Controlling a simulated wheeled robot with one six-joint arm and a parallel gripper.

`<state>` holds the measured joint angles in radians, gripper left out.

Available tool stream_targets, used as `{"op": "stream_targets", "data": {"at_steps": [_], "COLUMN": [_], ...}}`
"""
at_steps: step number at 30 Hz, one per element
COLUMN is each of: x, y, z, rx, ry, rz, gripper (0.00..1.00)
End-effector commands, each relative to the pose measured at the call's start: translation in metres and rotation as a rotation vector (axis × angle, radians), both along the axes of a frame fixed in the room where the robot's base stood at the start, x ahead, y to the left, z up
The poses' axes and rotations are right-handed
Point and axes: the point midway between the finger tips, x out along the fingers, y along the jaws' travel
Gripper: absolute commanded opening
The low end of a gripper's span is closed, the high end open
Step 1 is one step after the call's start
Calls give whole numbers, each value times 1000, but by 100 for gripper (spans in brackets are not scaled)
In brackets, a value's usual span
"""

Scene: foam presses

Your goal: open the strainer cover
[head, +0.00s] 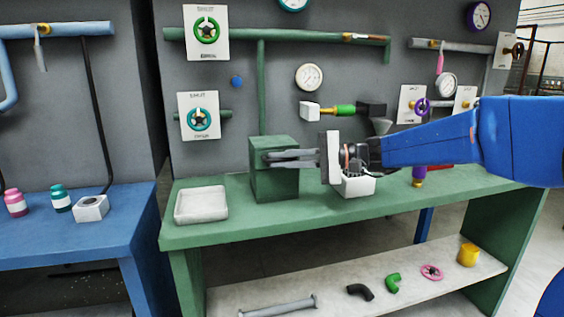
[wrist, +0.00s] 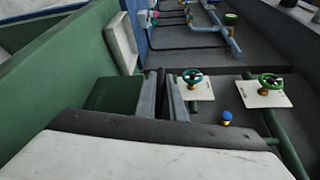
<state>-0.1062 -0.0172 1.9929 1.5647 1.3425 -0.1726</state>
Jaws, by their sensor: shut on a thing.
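A green box-shaped strainer (head: 273,185) stands on the green bench under a vertical green pipe. Its cover appears to be the face at my fingertips, but its outline is hard to make out. My gripper (head: 268,158) reaches in from the right, its fingers level across the upper part of the box. The fingers are close together, shut on a part of the cover that they hide. In the wrist view the fingers (wrist: 164,78) stand side by side, with the dark green box (wrist: 112,96) just left of them. The cover looks closed or nearly so; I cannot tell exactly.
A white tray (head: 201,219) lies left of the box on the green bench (head: 240,226). A white container (head: 357,191) sits under my wrist. Handwheels (head: 206,30), a blue knob (head: 237,81) and a gauge (head: 309,77) are on the wall behind. Loose fittings lie on the lower shelf.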

Motion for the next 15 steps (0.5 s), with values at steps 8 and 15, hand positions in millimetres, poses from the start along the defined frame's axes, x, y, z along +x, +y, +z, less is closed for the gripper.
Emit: {"op": "stream_targets", "data": {"at_steps": [8,15], "x": [7,22], "y": [2,6], "z": [24,54], "rx": [-40,-97], "ry": [128,325], "rz": [0,0], "gripper": [0,0]}}
